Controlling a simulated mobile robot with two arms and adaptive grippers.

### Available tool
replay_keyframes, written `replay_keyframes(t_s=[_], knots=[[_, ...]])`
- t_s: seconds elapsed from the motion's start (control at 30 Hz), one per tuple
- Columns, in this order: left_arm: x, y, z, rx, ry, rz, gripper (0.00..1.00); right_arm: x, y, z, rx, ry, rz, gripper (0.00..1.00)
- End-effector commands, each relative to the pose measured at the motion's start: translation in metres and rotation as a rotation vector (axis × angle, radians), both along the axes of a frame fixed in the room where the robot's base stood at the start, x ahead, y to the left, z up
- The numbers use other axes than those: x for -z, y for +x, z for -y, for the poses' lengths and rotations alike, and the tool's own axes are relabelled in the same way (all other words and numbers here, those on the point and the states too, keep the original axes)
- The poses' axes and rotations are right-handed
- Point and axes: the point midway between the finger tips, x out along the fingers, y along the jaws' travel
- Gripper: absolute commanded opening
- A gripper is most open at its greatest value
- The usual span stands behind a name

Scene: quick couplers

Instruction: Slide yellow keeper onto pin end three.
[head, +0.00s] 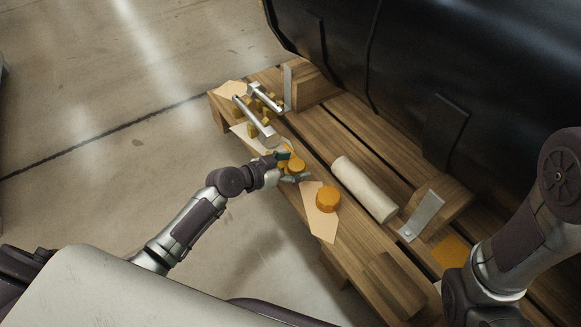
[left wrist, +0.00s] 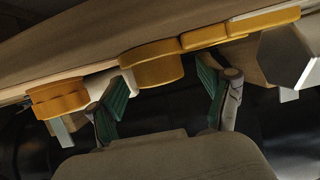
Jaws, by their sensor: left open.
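Metal pins (head: 254,122) lie at the far left end of a wooden pallet, with small yellow pieces around them. Which pin end is number three I cannot tell. My left gripper (head: 292,169) is open at the pallet's near edge. A yellow keeper (head: 296,165) shows between its fingers; whether they touch it I cannot tell. In the left wrist view the green-padded fingers (left wrist: 163,98) stand apart, with a thick yellow piece (left wrist: 152,65) beyond and between them. Other yellow pieces (left wrist: 60,98) sit to either side. My right arm shows at the right, but its gripper does not.
An orange round piece (head: 328,199) stands on a cardboard sheet (head: 322,226) near the gripper. A pale roll (head: 364,188) and a metal bracket (head: 422,214) lie farther right on the pallet (head: 375,262). A large black body (head: 430,60) rises behind. Floor is clear at left.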

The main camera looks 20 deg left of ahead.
Motion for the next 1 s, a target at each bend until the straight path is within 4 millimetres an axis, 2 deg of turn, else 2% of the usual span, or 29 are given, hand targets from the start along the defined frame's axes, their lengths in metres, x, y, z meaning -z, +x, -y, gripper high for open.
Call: replay_keyframes(t_s=[0.07, 0.33, 0.37, 0.8, 1.0], knots=[[0.0039, 0.0060, 0.0044, 0.000, 0.000, 0.001, 0.79, 0.0061, -0.0001, -0.0001, 0.000, 0.000, 0.000, 0.40], [0.0030, 0.0081, 0.0059, 0.000, 0.001, 0.001, 0.79, 0.0051, -0.0002, -0.0001, 0.000, 0.000, 0.000, 0.40], [0.0029, 0.0081, 0.0058, 0.000, 0.001, 0.001, 0.76, 0.0051, -0.0002, -0.0001, 0.000, -0.001, 0.000, 0.40], [0.0034, 0.0077, 0.0058, 0.001, 0.000, -0.001, 0.03, 0.0052, 0.0000, 0.0000, 0.000, 0.000, 0.000, 0.40], [0.0024, 0.0081, 0.0058, 0.000, 0.000, 0.001, 0.00, 0.0050, 0.0001, 0.0001, 0.000, 0.000, 0.000, 0.40]])
